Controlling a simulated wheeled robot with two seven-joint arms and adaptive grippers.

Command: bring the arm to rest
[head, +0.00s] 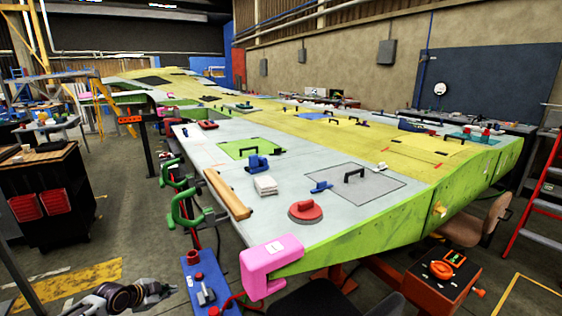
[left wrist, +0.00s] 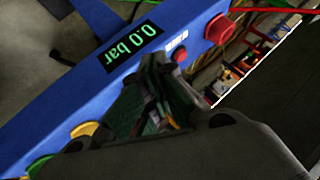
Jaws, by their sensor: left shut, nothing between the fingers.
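My left gripper (head: 165,289) is low at the bottom left of the head view, beside the wing jig and just left of a blue control box (head: 191,264). In the left wrist view the fingers of my left gripper (left wrist: 158,68) are closed together with nothing between them. They lie in front of the blue box (left wrist: 98,62), which shows a green "0.0 bar" readout (left wrist: 131,46) and a red knob (left wrist: 219,29). Whether they touch the box I cannot tell. My right gripper is in neither view.
The long wing (head: 385,203) has a pink clamp (head: 262,262) at its near corner and green clamps (head: 183,209) along its left edge. An orange box (head: 440,277) stands at right. A dark cart (head: 50,190) stands at left. Open floor (head: 125,215) lies between cart and wing.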

